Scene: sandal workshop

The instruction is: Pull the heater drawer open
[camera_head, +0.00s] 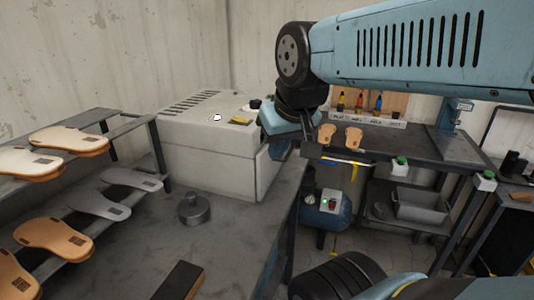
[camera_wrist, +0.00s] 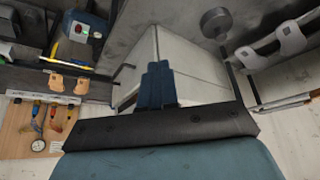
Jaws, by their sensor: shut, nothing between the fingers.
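The heater is a pale grey-white box (camera_head: 210,150) with vent slots on top, standing on the dark bench. It also shows in the wrist view (camera_wrist: 195,70), behind my fingers. My gripper (camera_head: 281,150) is at the heater's right-hand side, partly covered by my own wrist. In the wrist view my blue fingers (camera_wrist: 155,70) are shut together with nothing between them, overlapping the heater's near side. I cannot tell whether the fingers touch the heater.
A sandal rack (camera_head: 150,130) stands left of the heater. A round metal weight (camera_head: 194,208) and a dark bar (camera_head: 180,282) lie on the bench (camera_head: 235,235). A blue compressor (camera_head: 326,212) stands below at right. A tool board (camera_head: 368,103) is behind. Floor right of the bench is partly clear.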

